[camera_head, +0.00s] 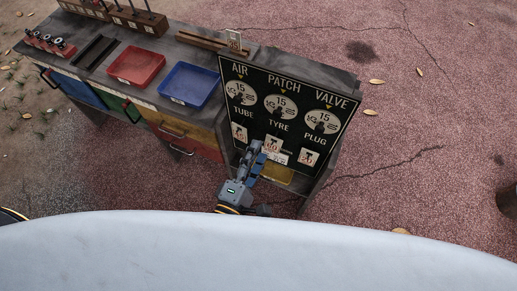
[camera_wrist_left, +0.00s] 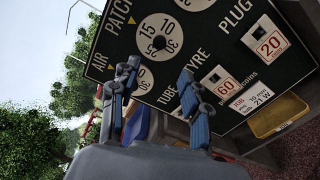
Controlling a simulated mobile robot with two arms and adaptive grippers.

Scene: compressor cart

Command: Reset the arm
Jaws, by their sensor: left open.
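My left gripper (camera_head: 256,156) is in front of the lower part of a black sign panel (camera_head: 285,119) at the end of the cart. In the left wrist view its two blue-and-grey fingers (camera_wrist_left: 158,78) are spread apart with nothing between them. The panel (camera_wrist_left: 190,52) fills much of that view, tilted, with white dials and the words AIR, PATCH, TUBE, TYRE and PLUG. I cannot tell whether the fingers touch the panel. My right gripper is not in view.
A yellow tray (camera_head: 275,173) sits under the panel. A dark round object (camera_head: 507,203) stands at the right edge. Reddish ground right of the cart is mostly open.

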